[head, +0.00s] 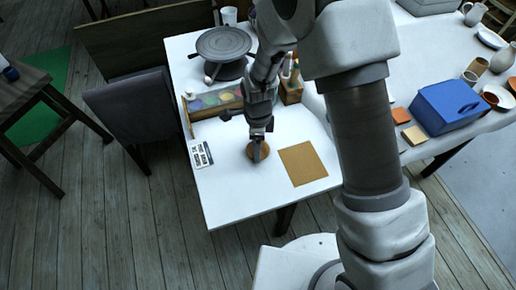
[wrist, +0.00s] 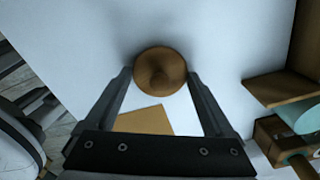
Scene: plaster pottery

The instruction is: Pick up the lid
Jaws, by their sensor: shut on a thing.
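The lid (head: 263,152) is a round brown wooden disc over the white table, left of the tan square board. In the wrist view the lid (wrist: 160,72) shows from above, with a knob-like round centre. My gripper (head: 257,150) points down at it. In the wrist view the two fingers of my gripper (wrist: 160,80) are against the lid's left and right sides, closed on it. I cannot tell whether the lid touches the table or is slightly above it.
The tan board (head: 303,163) lies right of the lid. A printed card (head: 202,155) lies to the left. A paint box (head: 213,103) and a dark turntable (head: 224,43) stand behind. A blue box (head: 446,107) is at the right. The table's front is clear.

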